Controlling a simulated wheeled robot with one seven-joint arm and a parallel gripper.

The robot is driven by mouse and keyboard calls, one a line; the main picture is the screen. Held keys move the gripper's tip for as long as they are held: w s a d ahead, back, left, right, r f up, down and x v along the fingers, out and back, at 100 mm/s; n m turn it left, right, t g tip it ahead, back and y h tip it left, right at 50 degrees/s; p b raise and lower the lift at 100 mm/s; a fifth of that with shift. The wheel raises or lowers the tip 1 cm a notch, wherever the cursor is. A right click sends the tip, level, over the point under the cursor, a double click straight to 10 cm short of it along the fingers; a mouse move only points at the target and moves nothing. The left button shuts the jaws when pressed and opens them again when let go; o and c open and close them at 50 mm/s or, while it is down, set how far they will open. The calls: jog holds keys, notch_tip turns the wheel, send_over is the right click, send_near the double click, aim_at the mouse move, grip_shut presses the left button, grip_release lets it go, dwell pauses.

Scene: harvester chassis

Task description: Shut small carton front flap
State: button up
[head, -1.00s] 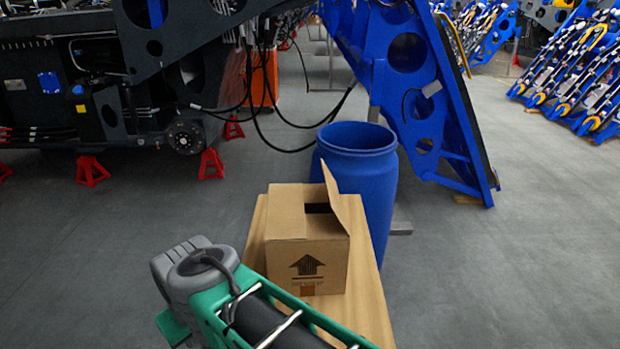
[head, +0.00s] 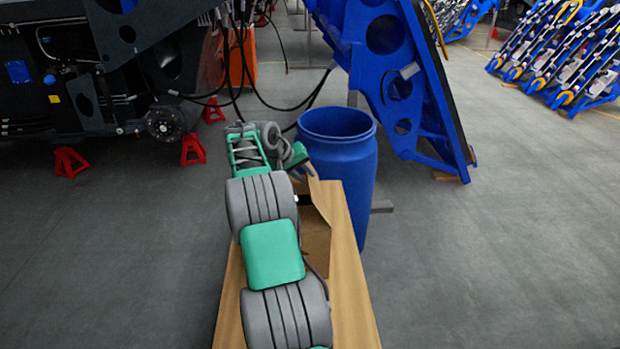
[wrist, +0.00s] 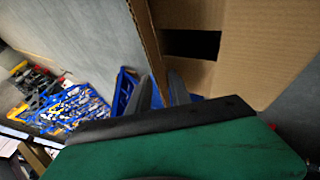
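The small brown carton (head: 317,248) stands on a wooden board, mostly hidden behind my arm in the head view. One raised flap (head: 321,198) shows at its right side. My gripper (head: 305,172) is at the carton's far end, over its top. In the wrist view, my gripper's two dark fingers (wrist: 162,92) are apart. A thin cardboard edge (wrist: 149,50) runs down towards the gap between them; I cannot tell if it touches either finger. The carton's inside shows a dark rectangular opening (wrist: 190,44), with a wide cardboard panel (wrist: 268,45) to the right.
A blue barrel (head: 362,190) stands right behind the carton. The wooden board (head: 352,290) has bare room at its right front. The harvester chassis (head: 60,80) with red stands is at the back left, and a blue frame (head: 400,90) at the back right.

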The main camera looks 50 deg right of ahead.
aim_at(310, 177)
jog(key=p+x, duration=0.1)
jog(key=x, duration=0.3)
jog(key=shift+d+f, duration=0.2)
jog(key=shift+f, duration=0.15)
jog(key=shift+c, duration=0.5)
grip_shut()
dwell(0.5)
